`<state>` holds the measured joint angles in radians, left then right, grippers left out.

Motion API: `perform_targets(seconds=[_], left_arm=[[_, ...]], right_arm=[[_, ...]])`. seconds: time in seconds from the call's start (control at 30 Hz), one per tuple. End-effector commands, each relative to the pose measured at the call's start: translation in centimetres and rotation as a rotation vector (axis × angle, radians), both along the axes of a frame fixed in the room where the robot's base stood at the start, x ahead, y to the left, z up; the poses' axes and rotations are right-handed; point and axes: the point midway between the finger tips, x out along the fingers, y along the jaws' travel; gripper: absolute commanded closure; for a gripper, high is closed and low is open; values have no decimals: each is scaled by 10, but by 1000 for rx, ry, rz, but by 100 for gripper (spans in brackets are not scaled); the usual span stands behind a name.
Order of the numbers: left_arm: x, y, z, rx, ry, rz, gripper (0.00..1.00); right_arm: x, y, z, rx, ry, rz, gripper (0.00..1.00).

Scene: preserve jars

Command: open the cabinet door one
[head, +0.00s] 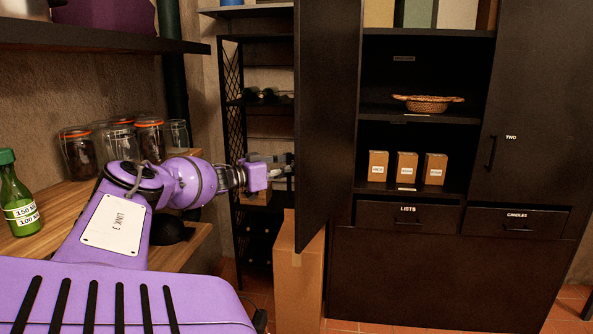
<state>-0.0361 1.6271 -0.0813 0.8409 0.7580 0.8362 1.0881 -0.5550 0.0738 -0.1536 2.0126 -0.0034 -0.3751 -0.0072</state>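The cabinet door one (328,110) stands swung out from the dark cabinet, with the shelves behind it exposed. Its label and handle are not visible from here. My purple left arm reaches in from the left, and my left gripper (283,164) is at the left side of the open door, close to its edge. The gripper is small and dark in the view; I cannot tell whether its fingers are open or shut, or whether they touch the door. My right gripper is not in view.
Door two (538,130) is closed at the right. Inside are a wicker basket (428,103) and small boxes (407,168), above drawers (408,217). A tall cardboard box (298,275) stands below the open door. Jars (122,138) and a green bottle (18,200) stand on the left shelf.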

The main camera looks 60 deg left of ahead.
Motion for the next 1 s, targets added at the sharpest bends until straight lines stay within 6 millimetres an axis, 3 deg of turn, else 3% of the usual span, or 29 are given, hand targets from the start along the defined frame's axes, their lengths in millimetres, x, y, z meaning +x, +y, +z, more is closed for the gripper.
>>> perform_targets(seconds=[0.03, 0.27, 0.3, 0.43, 0.77, 1.0], left_arm=[[-4, 1, -10, -2, 15, 1, 100], [-4, 1, -10, -2, 16, 1, 100], [-4, 1, -11, -2, 16, 1, 86], [-3, 1, -8, -2, 12, 2, 69], [-2, 0, -4, 0, 6, 1, 69], [-13, 1, -4, 0, 8, 2, 69]], right_arm=[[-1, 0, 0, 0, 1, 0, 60], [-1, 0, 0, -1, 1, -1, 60], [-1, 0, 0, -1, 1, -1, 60], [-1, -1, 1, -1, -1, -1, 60], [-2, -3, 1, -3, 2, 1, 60], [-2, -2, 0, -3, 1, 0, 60]])
